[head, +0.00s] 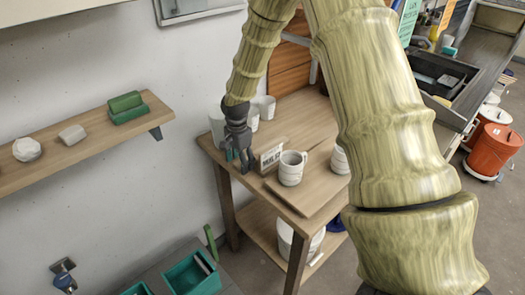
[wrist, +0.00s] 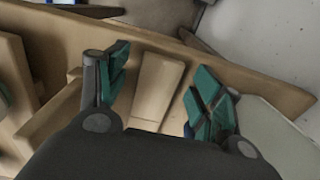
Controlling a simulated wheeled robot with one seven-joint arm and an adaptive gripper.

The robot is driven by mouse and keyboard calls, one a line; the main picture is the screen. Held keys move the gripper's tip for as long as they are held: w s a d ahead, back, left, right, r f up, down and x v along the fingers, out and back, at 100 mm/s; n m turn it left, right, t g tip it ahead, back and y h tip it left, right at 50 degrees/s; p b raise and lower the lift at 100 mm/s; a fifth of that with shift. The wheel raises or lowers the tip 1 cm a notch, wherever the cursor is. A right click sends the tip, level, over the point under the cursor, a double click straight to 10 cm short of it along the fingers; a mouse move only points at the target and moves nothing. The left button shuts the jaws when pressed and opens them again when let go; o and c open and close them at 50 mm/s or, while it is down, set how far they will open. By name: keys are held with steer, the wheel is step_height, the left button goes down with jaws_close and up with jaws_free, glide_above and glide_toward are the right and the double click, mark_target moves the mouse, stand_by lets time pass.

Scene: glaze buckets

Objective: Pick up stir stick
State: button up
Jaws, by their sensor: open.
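My gripper (head: 238,162) hangs over the left end of the wooden table (head: 300,110), fingers down and apart. In the wrist view its green-tipped fingers (wrist: 162,90) are open with a gap between them. A flat, pale wooden piece (wrist: 158,85) lies in that gap, apart from both fingers. It may be the stir stick, but I cannot tell for sure. No stir stick can be made out in the head view, where my arm hides part of the table.
A small lettered sign (head: 270,157) and a white mug (head: 292,168) stand right of my gripper. Pale cups (head: 266,108) stand behind it. A wall shelf (head: 80,145) is at left. Orange buckets (head: 494,150) stand on the floor at right. A white bucket (head: 298,245) sits on the lower shelf.

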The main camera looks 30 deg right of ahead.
steer(key=c, duration=1.3)
steer(key=shift+r, duration=0.1)
